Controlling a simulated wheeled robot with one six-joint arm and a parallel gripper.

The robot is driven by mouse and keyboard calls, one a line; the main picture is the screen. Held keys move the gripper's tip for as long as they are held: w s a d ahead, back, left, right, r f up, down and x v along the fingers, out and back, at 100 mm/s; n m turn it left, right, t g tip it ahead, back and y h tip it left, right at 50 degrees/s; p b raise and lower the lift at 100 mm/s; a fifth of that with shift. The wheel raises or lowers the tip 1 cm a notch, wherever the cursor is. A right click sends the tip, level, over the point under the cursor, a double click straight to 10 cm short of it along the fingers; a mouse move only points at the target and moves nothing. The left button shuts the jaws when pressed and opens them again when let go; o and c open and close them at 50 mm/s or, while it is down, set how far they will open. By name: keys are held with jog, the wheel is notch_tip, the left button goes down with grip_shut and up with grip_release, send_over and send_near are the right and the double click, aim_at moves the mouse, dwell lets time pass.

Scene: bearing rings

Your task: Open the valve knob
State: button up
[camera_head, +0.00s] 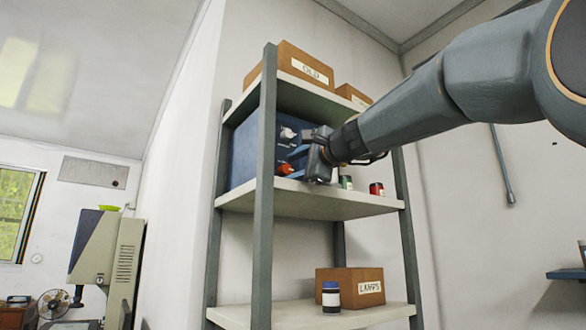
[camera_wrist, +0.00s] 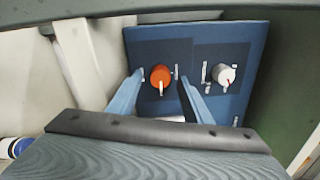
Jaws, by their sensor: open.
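A blue box (camera_head: 243,155) with two knobs on its panel stands on the middle shelf. An orange-red knob (camera_head: 286,169) with a pale pointer is low on the panel in the head view; it also shows in the wrist view (camera_wrist: 160,75). A white knob (camera_head: 288,133) with a red pointer is above it, and at right in the wrist view (camera_wrist: 226,74). No label tells which is the valve. My gripper (camera_wrist: 160,80) is open, its fingers appearing on either side of the orange-red knob. I cannot tell whether they touch it.
The shelf rack's upright post (camera_head: 265,190) stands left of my gripper. A red jar (camera_head: 376,189) and a green jar (camera_head: 346,182) stand on the same shelf. Cardboard boxes (camera_head: 305,66) sit on the shelf above. A dark jar (camera_head: 331,297) and a lamps box (camera_head: 352,286) are below.

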jog(key=b+v, duration=0.2)
jog(key=v, duration=0.5)
jog(key=shift+s+d+b, duration=0.25)
jog(key=shift+s+b, duration=0.05)
jog(key=shift+b, duration=0.1)
